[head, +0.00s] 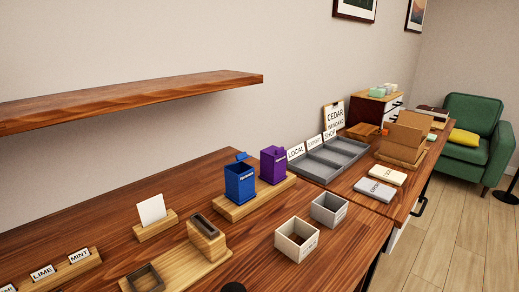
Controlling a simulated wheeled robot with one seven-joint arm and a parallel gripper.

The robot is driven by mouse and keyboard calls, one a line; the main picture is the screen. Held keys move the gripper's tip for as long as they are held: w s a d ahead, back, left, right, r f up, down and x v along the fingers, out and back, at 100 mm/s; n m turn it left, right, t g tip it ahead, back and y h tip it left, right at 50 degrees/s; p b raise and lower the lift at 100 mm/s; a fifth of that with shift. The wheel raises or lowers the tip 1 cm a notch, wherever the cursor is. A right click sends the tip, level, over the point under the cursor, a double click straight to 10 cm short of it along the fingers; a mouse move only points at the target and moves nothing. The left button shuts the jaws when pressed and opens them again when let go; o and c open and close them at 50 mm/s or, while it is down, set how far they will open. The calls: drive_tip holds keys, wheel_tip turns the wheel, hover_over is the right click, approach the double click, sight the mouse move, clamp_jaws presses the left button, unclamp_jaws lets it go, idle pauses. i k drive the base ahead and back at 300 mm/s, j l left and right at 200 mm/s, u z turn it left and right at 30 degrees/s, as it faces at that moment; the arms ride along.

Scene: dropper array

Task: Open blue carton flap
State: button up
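The blue carton (240,184) stands upright on a pale wooden base on the long brown table. Its blue flap (241,156) shows above the back of the carton's top, tilted up, and the top looks at least partly open. The inside is too small to make out. A purple carton (273,166) stands to its right on the same base, with its top looking closed. My gripper cannot be made out in this view. A dark rounded shape (233,287) is cut off at the bottom edge, and I cannot tell what it is.
A wooden block with a slot (206,237) stands in front of the blue carton. Two open boxes, white (297,240) and grey (329,209), stand to the right. A card holder (155,227) is left. A wall shelf (130,97) overhangs the back left.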

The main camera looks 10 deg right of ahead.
sight(241, 157)
drive_tip(key=i+l, duration=0.15)
drive_tip(key=l, duration=0.2)
drive_tip(key=i+l+u, duration=0.15)
drive_tip(key=l, duration=0.25)
drive_tip(key=i+l, duration=0.15)
drive_tip(key=l, duration=0.2)
drive_tip(key=i+l+u, duration=0.1)
drive_tip(key=l, duration=0.3)
drive_tip(key=i+l+u, duration=0.1)
drive_tip(key=l, duration=0.3)
drive_tip(key=i+l, duration=0.2)
drive_tip(key=l, duration=0.2)
